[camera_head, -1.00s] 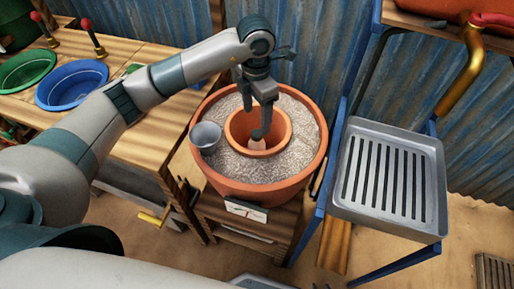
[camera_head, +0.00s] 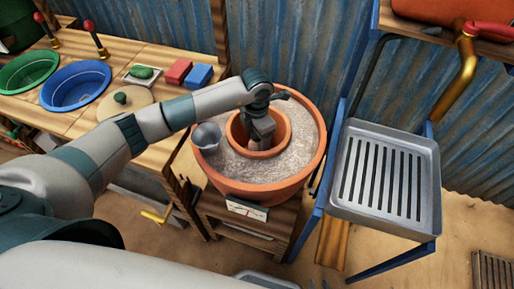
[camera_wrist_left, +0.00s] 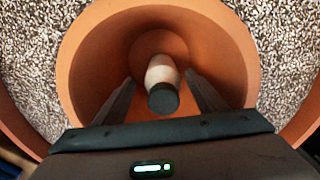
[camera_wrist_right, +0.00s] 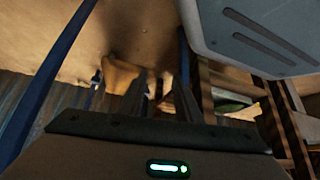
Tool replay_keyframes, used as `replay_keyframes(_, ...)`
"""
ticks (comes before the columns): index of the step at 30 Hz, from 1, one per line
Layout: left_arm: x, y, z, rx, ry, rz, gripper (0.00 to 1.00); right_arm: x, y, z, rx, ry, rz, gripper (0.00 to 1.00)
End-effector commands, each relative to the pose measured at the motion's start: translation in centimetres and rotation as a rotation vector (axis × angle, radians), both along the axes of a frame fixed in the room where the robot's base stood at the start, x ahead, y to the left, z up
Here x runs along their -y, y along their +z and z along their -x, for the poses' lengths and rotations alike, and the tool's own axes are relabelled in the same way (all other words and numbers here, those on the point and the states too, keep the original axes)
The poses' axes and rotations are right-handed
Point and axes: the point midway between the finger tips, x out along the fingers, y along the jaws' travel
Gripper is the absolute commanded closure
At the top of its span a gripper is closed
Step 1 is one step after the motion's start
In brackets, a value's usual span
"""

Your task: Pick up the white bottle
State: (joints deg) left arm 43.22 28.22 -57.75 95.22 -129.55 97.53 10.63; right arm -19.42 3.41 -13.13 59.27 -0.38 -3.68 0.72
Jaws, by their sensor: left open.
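The white bottle (camera_wrist_left: 160,70) with a dark cap stands inside the inner clay pot (camera_wrist_left: 80,75), as seen in the left wrist view. My left gripper (camera_wrist_left: 161,90) is open, with one finger on each side of the bottle and visible gaps to it. In the head view, my left gripper (camera_head: 260,140) reaches down into the inner clay pot (camera_head: 285,124) and mostly hides the bottle. My right gripper (camera_wrist_right: 161,90) shows only in its own wrist view, its fingers apart with no held object visible between them.
A large clay pot (camera_head: 315,165) filled with grey gravel surrounds the inner pot. A small metal cup (camera_head: 206,137) sits on the gravel at the left. A slotted metal tray (camera_head: 430,185) stands at the right. Blue and green basins are on the wooden bench (camera_head: 180,147).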

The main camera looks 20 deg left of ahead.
Motion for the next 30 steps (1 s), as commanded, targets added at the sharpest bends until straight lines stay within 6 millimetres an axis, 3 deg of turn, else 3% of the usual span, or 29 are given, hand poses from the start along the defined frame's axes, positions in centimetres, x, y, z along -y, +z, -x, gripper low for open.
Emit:
replay_keyframes(14,0.0,-0.8,0.2,-0.004,0.002,-0.001,0.35,0.3,0.2,0.4,-0.015,0.0,0.006,0.69)
replay_keyframes(24,0.2,-4.3,0.5,-0.004,0.002,0.0,0.35,2.3,-1.9,5.4,-0.14,-0.002,0.046,0.69)
replay_keyframes(30,0.1,-5.2,0.4,0.0,0.001,0.0,0.35,2.7,-2.5,6.4,-0.162,-0.002,0.052,0.69)
